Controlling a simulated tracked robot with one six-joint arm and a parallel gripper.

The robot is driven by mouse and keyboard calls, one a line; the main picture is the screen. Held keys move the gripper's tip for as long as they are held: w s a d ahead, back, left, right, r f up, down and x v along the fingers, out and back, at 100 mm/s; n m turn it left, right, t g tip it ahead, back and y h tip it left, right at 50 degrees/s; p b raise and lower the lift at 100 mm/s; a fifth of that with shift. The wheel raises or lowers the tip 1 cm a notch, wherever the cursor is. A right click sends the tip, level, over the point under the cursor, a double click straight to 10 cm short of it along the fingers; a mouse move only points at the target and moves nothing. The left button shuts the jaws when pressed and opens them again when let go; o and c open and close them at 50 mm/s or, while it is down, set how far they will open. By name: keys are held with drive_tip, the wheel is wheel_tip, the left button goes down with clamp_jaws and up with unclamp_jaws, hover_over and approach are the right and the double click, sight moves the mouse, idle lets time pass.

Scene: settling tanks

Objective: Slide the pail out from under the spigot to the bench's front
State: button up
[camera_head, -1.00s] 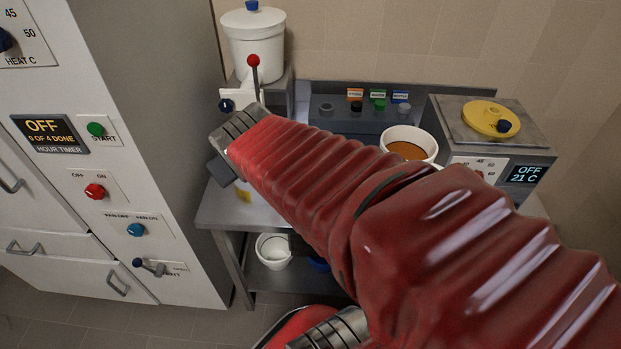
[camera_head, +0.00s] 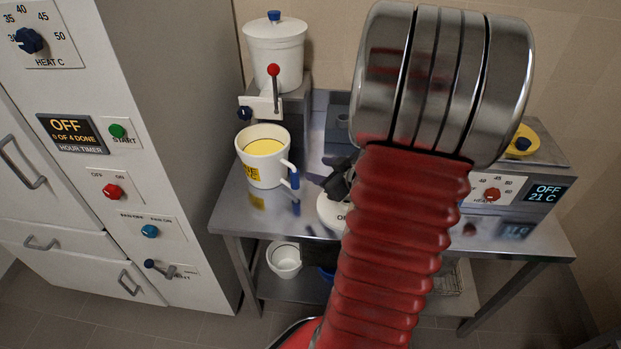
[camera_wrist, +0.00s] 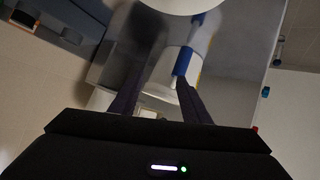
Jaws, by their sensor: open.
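The white pail (camera_head: 262,172) holds yellow liquid and stands upright on the steel bench (camera_head: 228,212), at its left. A yellow label is on its side, and its handle with a blue grip (camera_head: 294,180) points right. The spigot (camera_head: 262,106) is behind and above the pail, on the white tank (camera_head: 274,55). My gripper (camera_head: 340,182) is open, just right of the handle, with a gap between. In the wrist view, a blue grip (camera_wrist: 183,62) shows near my fingers (camera_wrist: 155,98). My arm hides part of the bench.
A round white item (camera_head: 332,212) stands beneath my gripper, partly hidden. A steel heater unit (camera_head: 518,192) with a yellow lid stands at right. The tall cabinet (camera_head: 110,150) borders the bench on the left. A white bowl (camera_head: 285,258) is on the lower shelf. The bench before the pail is clear.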

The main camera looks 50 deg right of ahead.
sight(298, 182)
drive_tip(key=s+f, duration=0.1)
drive_tip(key=s+a+f+t+y, duration=0.1)
drive_tip(key=s+y, duration=0.1)
drive_tip(key=shift+s+a+f, duration=0.15)
drive_tip(key=shift+s+f, duration=0.25)
drive_tip(key=shift+s+a+t+y, duration=0.35)
drive_tip(key=shift+s+t+y, duration=0.1)
drive_tip(key=shift+t+y, duration=0.05)
drive_tip(key=shift+w+f, duration=0.1)
drive_tip(key=x, duration=1.3)
drive_tip(key=shift+w+d+f, duration=0.1)
drive_tip(key=shift+w+f, duration=0.1)
drive_tip(key=shift+w, duration=0.1)
clamp_jaws()
unclamp_jaws()
